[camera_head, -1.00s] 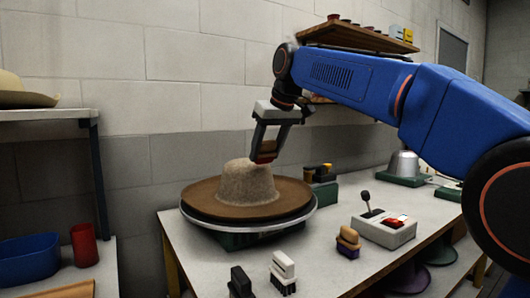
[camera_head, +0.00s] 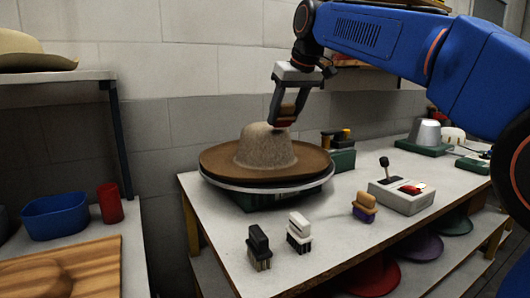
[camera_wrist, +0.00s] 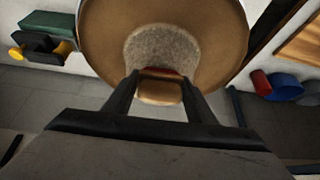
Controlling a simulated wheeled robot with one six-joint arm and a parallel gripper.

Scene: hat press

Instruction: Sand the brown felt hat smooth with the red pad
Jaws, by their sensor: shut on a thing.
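The brown felt hat (camera_head: 222,160) lies brim-down on a round metal turntable (camera_head: 318,185). Its brim is smooth brown and its crown (camera_head: 262,150) looks speckled grey-brown and fuzzy. My gripper (camera_head: 287,116) is above the right part of the crown, shut on the red pad (camera_head: 283,123), which has a wooden handle (camera_head: 290,110). The pad is at the top of the crown; I cannot tell whether it touches. The wrist view shows the handle (camera_wrist: 160,93) between the fingers, a strip of red beyond it, and the crown (camera_wrist: 160,48) and brim (camera_wrist: 100,25) behind.
A black brush (camera_head: 260,246), a white brush (camera_head: 299,232) and a purple-based brush (camera_head: 365,206) stand on the table front. A control box (camera_head: 400,196) with a lever is at right. A green stand (camera_head: 343,160) is behind the hat. A blue bin (camera_head: 56,216) is at left.

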